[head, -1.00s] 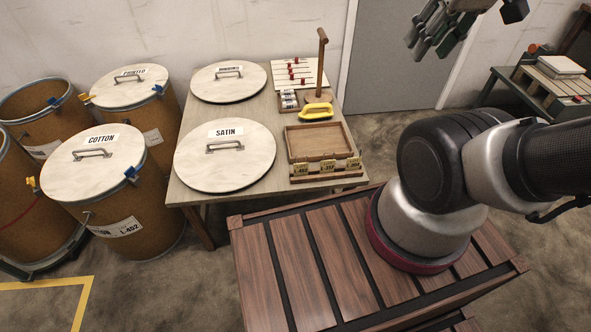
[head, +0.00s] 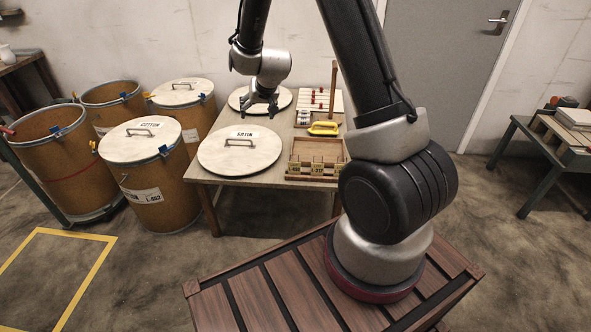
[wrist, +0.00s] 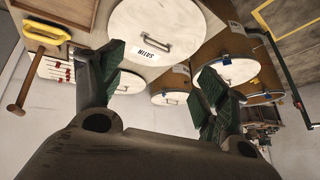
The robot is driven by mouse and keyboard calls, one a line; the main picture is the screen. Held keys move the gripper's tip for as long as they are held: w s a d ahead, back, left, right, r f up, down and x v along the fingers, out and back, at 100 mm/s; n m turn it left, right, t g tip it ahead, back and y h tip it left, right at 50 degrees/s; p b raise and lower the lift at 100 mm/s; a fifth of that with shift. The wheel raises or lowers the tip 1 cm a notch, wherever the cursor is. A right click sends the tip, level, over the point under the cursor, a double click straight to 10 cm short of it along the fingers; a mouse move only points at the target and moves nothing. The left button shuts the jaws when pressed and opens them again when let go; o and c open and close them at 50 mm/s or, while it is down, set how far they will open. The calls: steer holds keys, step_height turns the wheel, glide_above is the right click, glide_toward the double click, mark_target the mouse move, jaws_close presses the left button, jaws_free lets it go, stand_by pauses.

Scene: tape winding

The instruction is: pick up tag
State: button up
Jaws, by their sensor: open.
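Several small yellowish tags (head: 318,168) stand in a row along the front of a shallow wooden tray (head: 317,148) on the table. Their lettering is too small to read surely in the head view now. My gripper (head: 260,108) is open and empty, high over the back left of the table, in front of the far round lid and left of the tags. In the wrist view my open fingers (wrist: 160,78) spread with nothing between them. The satin lid (wrist: 158,32) shows beyond them. The tags are not visible in the wrist view.
The satin lid (head: 239,150) and a second lid (head: 283,98) lie on the table (head: 225,194). A yellow-handled tool (head: 323,128) and an upright wooden post (head: 334,90) stand behind the tray. Drums, including the cotton drum (head: 155,200), crowd the left.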

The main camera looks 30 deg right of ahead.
step_height(320, 180, down, 13)
steer(key=w+h, duration=0.1)
steer(key=w, duration=0.1)
steer(key=m+t+h, duration=0.3)
steer(key=t+h, duration=0.1)
steer(key=h, duration=0.1)
glide_toward(294, 168)
steer(key=w+a+f, duration=0.1)
steer(key=f, duration=0.1)
steer(key=w+a+f, duration=0.1)
steer(key=w+f, duration=0.1)
steer(key=f, duration=0.1)
steer(key=w+a+f, duration=0.1)
steer(key=w+f, duration=0.1)
steer(key=shift+w+a+f, duration=0.2)
steer(key=shift+f, duration=0.05)
steer(key=s+d+r+t+h, duration=0.3)
steer(key=d+t+h, duration=0.1)
steer(key=x, duration=0.6)
steer(key=shift+w+d, duration=0.2)
steer(key=shift+w, duration=0.05)
steer(key=c, duration=0.9)
